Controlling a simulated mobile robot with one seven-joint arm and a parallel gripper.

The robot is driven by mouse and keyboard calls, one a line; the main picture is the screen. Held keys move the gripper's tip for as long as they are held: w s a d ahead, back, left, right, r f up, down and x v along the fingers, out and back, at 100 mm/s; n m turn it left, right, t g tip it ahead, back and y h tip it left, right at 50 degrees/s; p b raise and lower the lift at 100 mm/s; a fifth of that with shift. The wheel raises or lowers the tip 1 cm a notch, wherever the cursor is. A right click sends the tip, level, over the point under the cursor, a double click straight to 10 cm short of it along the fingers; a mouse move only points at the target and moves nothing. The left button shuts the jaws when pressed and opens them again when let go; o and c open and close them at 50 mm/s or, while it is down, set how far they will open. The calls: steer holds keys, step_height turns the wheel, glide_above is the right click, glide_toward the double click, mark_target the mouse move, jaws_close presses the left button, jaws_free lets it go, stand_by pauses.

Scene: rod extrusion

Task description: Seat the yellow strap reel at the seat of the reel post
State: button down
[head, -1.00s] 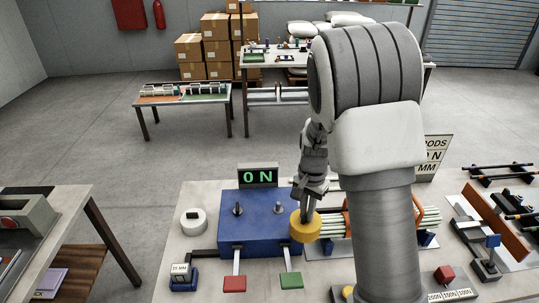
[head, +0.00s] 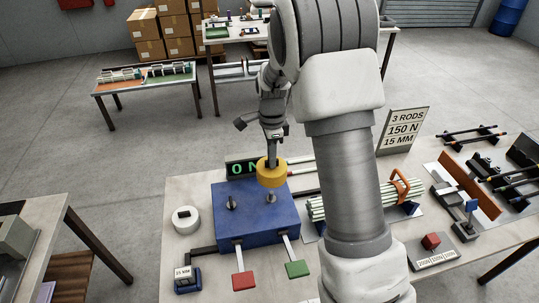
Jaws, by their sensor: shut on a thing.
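The yellow strap reel (head: 271,175) is a short thick ring in the head view. My gripper (head: 272,157) is shut on it from above. The reel is held just above and slightly behind the right one of two short posts on the blue box. This right post (head: 271,197) and the left post (head: 231,203) both stand upright and bare. The pictures do not mark which is the reel post. My fingertips are partly hidden in the reel.
A white round block (head: 186,221) sits left. Red (head: 243,281) and green (head: 297,269) paddles project in front. A rod bundle (head: 365,196) lies right, behind my arm.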

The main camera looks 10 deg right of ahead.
steer(key=shift+f+b, duration=1.95)
steer(key=shift+f, duration=0.95)
steer(key=shift+f+b, duration=1.45)
steer(key=shift+f, duration=0.85)
steer(key=c, duration=0.8)
jaws_free()
steer(key=shift+c, duration=0.2)
step_height(320, 180, up, 17)
steer(key=shift+f, duration=0.2)
steer(key=shift+r, duration=0.45)
